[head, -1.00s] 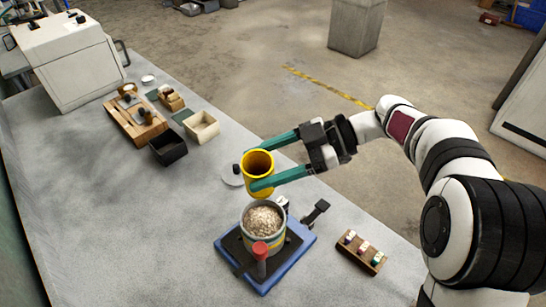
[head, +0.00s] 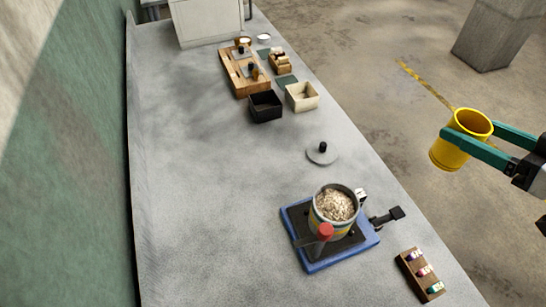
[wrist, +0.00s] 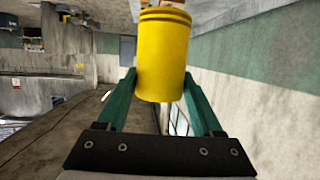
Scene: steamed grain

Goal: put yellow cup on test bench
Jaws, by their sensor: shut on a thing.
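The yellow cup (head: 450,152) is held between the green fingers of my gripper (head: 474,140) at the right of the head view. In that view it appears over the floor, off the right side of the bench. In the wrist view the yellow cup (wrist: 163,55) sits between both fingertips (wrist: 160,82). My gripper is shut on it. The test bench (head: 210,200) is a long grey top running from front to back. The cup is apart from the bench and looks close to upright in the head view.
A pot of grain (head: 336,206) stands on a blue base (head: 318,262) with a red knob. A lid (head: 322,153) lies behind it. A wooden rack (head: 421,276) sits at front right. Black (head: 265,106) and cream (head: 302,97) boxes stand farther back. The bench's left half is clear.

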